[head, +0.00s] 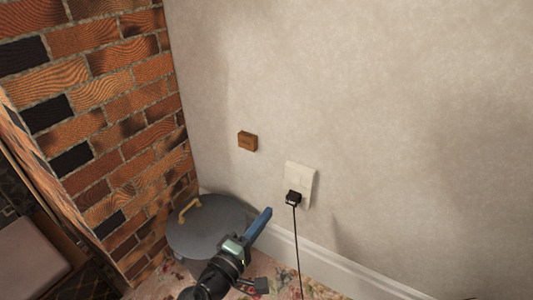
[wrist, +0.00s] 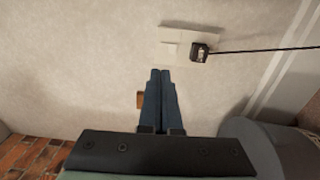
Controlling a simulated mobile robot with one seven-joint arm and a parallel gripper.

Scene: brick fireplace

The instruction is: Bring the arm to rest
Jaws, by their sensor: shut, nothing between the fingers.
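My gripper (head: 264,215) is in the lower middle of the head view, in front of the plain wall. In the wrist view its two blue fingers (wrist: 160,72) lie together, shut, with nothing held between them. My dark arm comes up from the bottom edge of the head view. The gripper appears apart from the wall, but the exact gap cannot be told.
A white outlet plate (head: 301,178) holds a black plug (head: 293,198) with a hanging cord. A small brown block (head: 247,141) is on the wall. A grey lidded bin (head: 207,222) stands beside my arm. A brick fireplace (head: 110,110) rises at left.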

